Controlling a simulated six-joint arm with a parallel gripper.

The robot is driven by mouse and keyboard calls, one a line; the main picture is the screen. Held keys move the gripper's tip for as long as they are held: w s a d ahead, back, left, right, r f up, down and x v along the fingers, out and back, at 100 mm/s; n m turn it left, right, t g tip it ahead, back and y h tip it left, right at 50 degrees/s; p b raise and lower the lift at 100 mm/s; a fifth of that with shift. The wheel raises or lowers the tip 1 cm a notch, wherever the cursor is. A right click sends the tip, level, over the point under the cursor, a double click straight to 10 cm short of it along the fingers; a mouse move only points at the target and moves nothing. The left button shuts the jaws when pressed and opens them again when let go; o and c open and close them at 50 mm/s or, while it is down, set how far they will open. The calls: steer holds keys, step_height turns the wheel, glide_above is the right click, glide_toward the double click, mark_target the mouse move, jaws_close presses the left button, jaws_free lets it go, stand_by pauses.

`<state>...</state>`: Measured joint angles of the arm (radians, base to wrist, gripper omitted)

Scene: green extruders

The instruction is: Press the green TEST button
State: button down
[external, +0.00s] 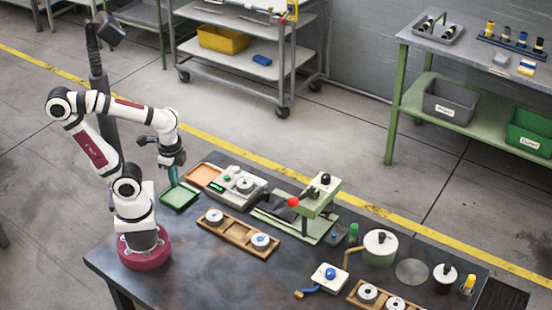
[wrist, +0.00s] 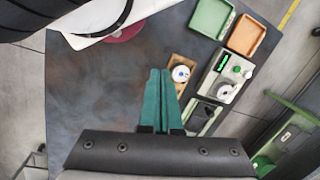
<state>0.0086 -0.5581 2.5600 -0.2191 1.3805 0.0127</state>
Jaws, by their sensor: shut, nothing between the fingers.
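The white-grey test unit (external: 252,194) stands on the dark table, with a green lit display (external: 216,185) and a round white part on it. In the wrist view the unit (wrist: 213,92) lies right of my fingers.
An orange tray (external: 203,174) lies behind the green one. A wooden rack (external: 238,237) with round white parts lies in front of the unit. A green press with a red knob (external: 293,202) stands to the right. The table's front left is clear.

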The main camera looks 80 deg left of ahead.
stand_by(0.9)
steer(key=w+d+f+n+h, duration=0.2)
steer(key=w+n+h, duration=0.2)
steer(key=n, duration=0.3)
steer(key=n+t, duration=0.9)
steer(key=n, duration=1.5)
glide_above(224, 179)
steer(key=a, duration=0.1)
steer(key=shift+y, duration=0.4)
step_height(224, 179, down, 6)
steer(key=shift+s+r, duration=0.1)
steer(key=shift+r, duration=0.1)
steer(key=shift+f, duration=4.4)
